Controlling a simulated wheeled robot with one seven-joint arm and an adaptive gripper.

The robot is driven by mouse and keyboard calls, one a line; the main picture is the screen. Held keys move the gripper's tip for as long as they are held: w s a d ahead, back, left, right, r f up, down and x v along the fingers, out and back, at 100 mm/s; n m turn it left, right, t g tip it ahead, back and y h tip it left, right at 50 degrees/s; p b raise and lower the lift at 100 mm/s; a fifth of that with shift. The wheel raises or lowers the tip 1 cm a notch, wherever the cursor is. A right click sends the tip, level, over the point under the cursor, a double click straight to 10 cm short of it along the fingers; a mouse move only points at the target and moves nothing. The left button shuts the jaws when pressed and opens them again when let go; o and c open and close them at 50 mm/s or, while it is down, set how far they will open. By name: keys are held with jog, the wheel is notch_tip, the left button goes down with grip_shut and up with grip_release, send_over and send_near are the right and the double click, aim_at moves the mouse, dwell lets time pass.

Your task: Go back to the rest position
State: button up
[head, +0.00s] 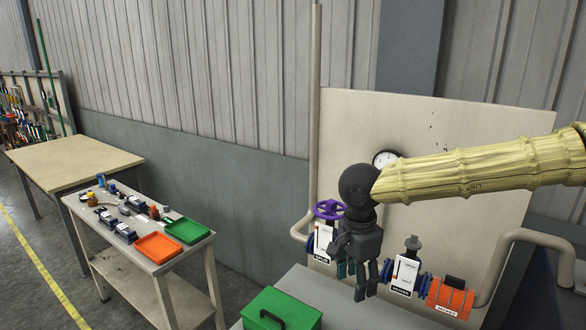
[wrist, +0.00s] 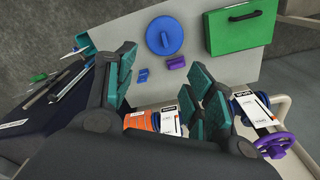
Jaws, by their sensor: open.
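My gripper (head: 356,279) hangs at the end of my arm with its fingers pointing down, in front of the pale panel and close to the pipe fittings. In the wrist view its teal-padded fingers (wrist: 168,92) are spread apart with nothing held between them. In the head view the gripper overlaps the pipe between the purple handwheel (head: 328,209) and the orange jacket (head: 450,297). I cannot tell whether it touches any fitting. In the wrist view the orange jacket (wrist: 137,121) and a white label plate (wrist: 168,121) show beyond the fingers.
A green box (head: 282,310) with a dark handle stands at the lower middle. A cart at left carries an orange tray (head: 158,247), a green tray (head: 187,231) and several small parts. A wooden table (head: 75,165) stands farther left. A round gauge (head: 385,158) is behind my arm.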

jog(key=s+d+f+n+t+h, duration=0.1)
jog(key=s+d+f+n+h, duration=0.1)
jog(key=f, duration=1.1)
jog(key=s+d+f+n+t+h, duration=0.1)
jog(key=d+f+t, duration=0.1)
jog(key=f, duration=1)
jog(key=s+d+f+n+y, duration=0.2)
jog(key=s+f+n, duration=0.4)
jog(key=s+f, duration=1)
jog(key=s+d+f+n+g+y, duration=0.1)
jog(key=s+d+f+n+g, duration=0.1)
jog(key=s, duration=0.7)
jog(key=s+d+f+n+g+y, duration=0.1)
jog(key=s+f+n, duration=0.1)
jog(key=s, duration=0.7)
notch_tip(320, 180, down, 15)
jog(key=b, duration=1.5)
jog(key=shift+w+r, duration=0.15)
jog(key=shift+r, duration=0.05)
